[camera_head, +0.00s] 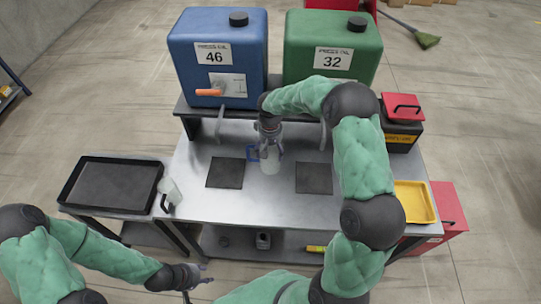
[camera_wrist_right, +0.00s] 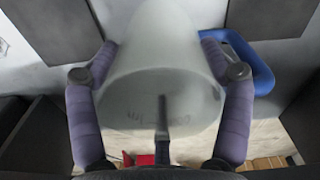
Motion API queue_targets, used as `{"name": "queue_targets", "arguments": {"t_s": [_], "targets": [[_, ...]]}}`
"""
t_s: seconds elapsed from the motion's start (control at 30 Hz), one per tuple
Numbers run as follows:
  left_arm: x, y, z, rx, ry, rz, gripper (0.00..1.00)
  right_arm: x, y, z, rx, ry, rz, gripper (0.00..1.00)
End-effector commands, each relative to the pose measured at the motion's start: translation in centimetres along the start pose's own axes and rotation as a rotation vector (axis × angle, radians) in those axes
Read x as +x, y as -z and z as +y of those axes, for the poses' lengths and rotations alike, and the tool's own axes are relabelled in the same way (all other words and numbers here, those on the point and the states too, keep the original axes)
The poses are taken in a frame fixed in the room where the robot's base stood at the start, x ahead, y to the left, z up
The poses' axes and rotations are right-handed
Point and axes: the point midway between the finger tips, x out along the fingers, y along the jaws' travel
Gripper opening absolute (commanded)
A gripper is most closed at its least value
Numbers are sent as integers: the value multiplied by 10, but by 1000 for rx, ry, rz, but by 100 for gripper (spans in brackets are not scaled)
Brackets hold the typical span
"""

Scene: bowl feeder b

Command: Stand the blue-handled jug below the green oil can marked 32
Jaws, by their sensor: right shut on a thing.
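The blue-handled jug (camera_head: 270,163) is a translucent pale vessel between the two dark square pads. My right gripper (camera_head: 269,145) is shut on it from behind. In the right wrist view the jug (camera_wrist_right: 160,75) sits between both fingers, and its blue handle (camera_wrist_right: 252,62) is on the right. I cannot tell whether the jug touches the table. The green oil can marked 32 (camera_head: 310,45) stands on the raised shelf, its lower front partly hidden by my right arm. The right dark pad (camera_head: 314,179) lies in front of it. My left gripper (camera_head: 198,278) is open and empty at the lower left.
The blue oil can marked 46 (camera_head: 200,30), with an orange tap, stands left of the green can, above the left pad (camera_head: 225,174). A black-handled jug (camera_head: 171,188) is at the table's left edge beside a black tray (camera_head: 90,207). A yellow tray (camera_head: 414,203) is at right.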

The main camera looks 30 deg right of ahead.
Motion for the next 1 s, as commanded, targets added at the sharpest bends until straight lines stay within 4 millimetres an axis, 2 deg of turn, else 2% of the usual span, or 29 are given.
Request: {"name": "queue_targets", "arguments": {"t_s": [0.17,0.37,0.77,0.8,0.83,0.87,1.0], "targets": [[1,0,0,0,0,0,40,10,7,3,0,0,0,43],[6,0,-2,0,0,0,40,36,6,2,0,0,0,43],[9,0,-3,0,0,0,40,41,6,2,0,0,2,43],[8,0,-3,0,0,0,40,41,6,2,-1,0,2,86],[8,0,-3,0,0,0,40,40,6,2,-1,0,2,94],[8,0,-3,0,0,0,40,40,6,2,-1,0,2,100],[8,0,-3,0,0,0,40,40,6,2,-1,0,2,100]]}}
